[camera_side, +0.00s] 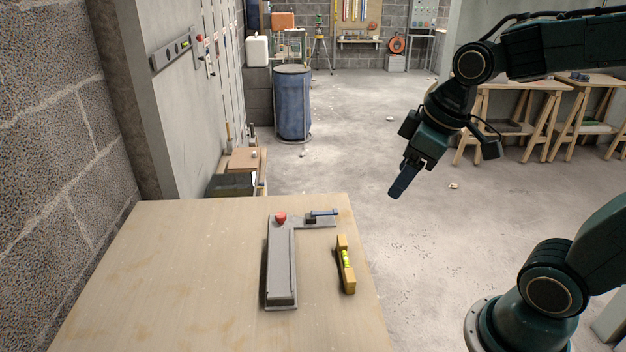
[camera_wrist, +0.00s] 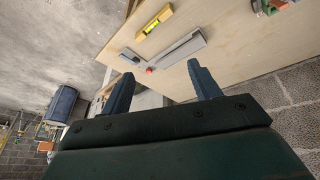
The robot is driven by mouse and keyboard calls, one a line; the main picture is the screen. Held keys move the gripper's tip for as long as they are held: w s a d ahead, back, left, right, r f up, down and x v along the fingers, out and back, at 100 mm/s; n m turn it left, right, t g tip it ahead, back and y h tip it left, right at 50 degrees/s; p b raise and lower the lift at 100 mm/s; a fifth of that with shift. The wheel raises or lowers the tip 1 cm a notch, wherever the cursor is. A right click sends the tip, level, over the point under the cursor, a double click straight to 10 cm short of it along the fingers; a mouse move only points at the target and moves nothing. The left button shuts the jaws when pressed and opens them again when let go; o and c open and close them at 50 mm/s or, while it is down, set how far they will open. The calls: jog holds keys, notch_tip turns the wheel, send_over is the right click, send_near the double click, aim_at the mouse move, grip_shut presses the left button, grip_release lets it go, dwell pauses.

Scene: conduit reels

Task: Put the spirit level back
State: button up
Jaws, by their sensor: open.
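The spirit level (camera_side: 345,264) is a short yellow bar with a green vial. It lies on the wooden table near its right edge, and it also shows in the wrist view (camera_wrist: 154,20). My gripper (camera_side: 399,190) is up in the air beyond the table's right edge, away from the level. In the wrist view my two fingers (camera_wrist: 160,92) are spread apart with nothing between them.
The table top (camera_side: 170,280) is bare to the left of the fixture. A wall with another level-like bar (camera_side: 171,52) stands at the left. A blue barrel (camera_side: 293,103) and wooden trestles (camera_side: 520,105) stand on the floor beyond.

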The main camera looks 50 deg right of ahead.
jog(key=s+a+r+m+t, duration=0.1)
jog(key=s+m, duration=0.2)
jog(key=s, duration=0.5)
jog(key=shift+a+r, duration=0.3)
jog(key=shift+r, duration=0.05)
dwell(0.8)
